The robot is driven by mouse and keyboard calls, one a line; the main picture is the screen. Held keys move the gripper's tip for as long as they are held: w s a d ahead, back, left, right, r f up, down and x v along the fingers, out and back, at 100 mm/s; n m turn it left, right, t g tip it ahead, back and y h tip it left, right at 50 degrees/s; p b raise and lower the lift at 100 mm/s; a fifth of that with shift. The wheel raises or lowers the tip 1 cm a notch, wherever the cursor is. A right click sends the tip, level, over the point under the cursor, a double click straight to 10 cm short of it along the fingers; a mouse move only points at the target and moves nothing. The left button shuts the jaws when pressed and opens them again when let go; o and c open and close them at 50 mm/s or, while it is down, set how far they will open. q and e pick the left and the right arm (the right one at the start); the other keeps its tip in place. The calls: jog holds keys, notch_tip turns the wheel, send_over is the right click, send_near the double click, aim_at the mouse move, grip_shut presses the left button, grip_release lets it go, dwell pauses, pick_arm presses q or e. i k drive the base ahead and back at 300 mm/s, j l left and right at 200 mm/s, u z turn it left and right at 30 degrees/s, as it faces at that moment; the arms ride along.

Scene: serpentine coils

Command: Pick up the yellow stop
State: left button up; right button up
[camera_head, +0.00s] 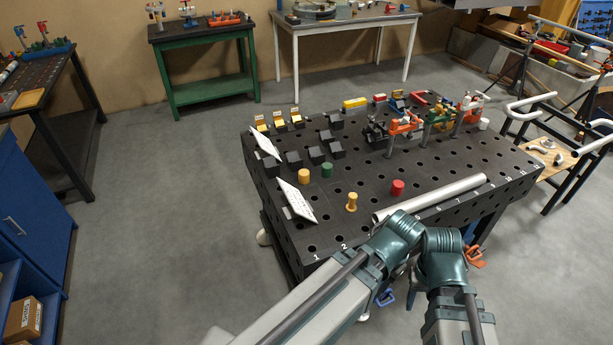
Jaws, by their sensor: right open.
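Two yellow pieces stand near the front left of the dark perforated table (345,178). One is a slim yellow stop with a knob-like top (352,202), and the other is a plain orange-yellow cylinder (303,176) farther back. Both stand upright and apart from my arms. My right gripper (411,287) shows only as a small dark part below the arm joints, in front of the table edge. It is open and away from both yellow pieces. My left arm comes in from the lower left, and its gripper is hidden.
A green cylinder (327,170) and a red cylinder (398,187) stand near the yellow pieces. A long grey tube (432,197) lies along the front edge. White perforated plates (297,201) lean at the left. Toggle clamps (405,124) stand at the back right.

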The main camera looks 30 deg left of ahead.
aim_at(304, 174)
jog(key=i+j+z, duration=0.1)
jog(key=j+z, duration=0.35)
jog(key=j, duration=0.65)
jog(key=i+j+z, duration=0.1)
jog(key=j, duration=0.25)
